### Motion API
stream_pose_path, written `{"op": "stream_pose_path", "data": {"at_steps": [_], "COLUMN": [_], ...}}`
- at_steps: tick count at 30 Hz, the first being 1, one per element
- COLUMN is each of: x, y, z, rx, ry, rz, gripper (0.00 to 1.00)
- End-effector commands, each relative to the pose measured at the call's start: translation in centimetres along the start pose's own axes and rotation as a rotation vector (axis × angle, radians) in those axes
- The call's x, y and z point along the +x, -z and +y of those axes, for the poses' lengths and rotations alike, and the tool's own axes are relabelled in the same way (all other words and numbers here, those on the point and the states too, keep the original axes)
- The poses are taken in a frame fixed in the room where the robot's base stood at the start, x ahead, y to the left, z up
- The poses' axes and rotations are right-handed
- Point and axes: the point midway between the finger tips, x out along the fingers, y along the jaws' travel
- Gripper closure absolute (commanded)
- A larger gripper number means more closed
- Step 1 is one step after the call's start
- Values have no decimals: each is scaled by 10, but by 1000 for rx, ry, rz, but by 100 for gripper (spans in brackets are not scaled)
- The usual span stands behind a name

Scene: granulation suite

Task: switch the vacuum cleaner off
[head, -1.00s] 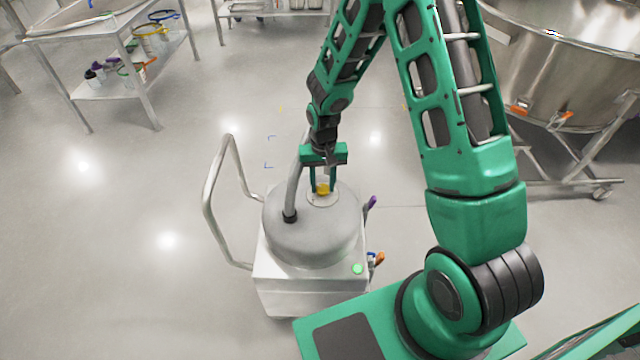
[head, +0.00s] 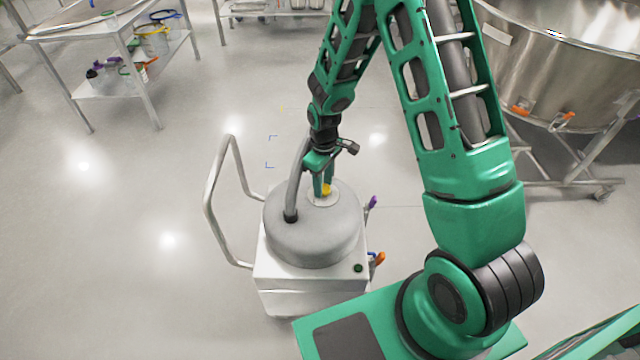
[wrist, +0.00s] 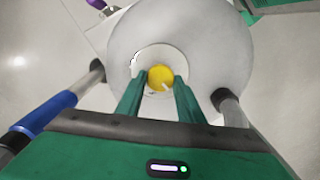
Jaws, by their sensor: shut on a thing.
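The vacuum cleaner (head: 312,232) has a grey domed top on a white box body, with a bent metal handle on its left and a hose entering the dome. A yellow knob (wrist: 160,77) with a white mark sits on a pale round plate on the dome; it also shows in the head view (head: 326,189). My gripper (head: 323,187) points down at the dome, with its two green fingers shut on the yellow knob from either side. A small round lamp (head: 358,268) on the body's front right corner looks dark green.
A steel table (head: 75,30) with a lower shelf of tools stands at the upper left. A large steel bowl (head: 570,75) on a wheeled frame stands at the right. The floor left of the cleaner is clear.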

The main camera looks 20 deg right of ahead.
Motion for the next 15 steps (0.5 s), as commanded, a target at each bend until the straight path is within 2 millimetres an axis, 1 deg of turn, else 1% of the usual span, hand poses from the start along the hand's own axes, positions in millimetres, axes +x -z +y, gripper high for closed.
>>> {"op": "stream_pose_path", "data": {"at_steps": [6, 15], "x": [-1, -1], "y": [1, 0], "z": [2, 4], "rx": [-198, -423], "ry": [-5, -7], "rz": [2, 1], "gripper": [88, 88]}}
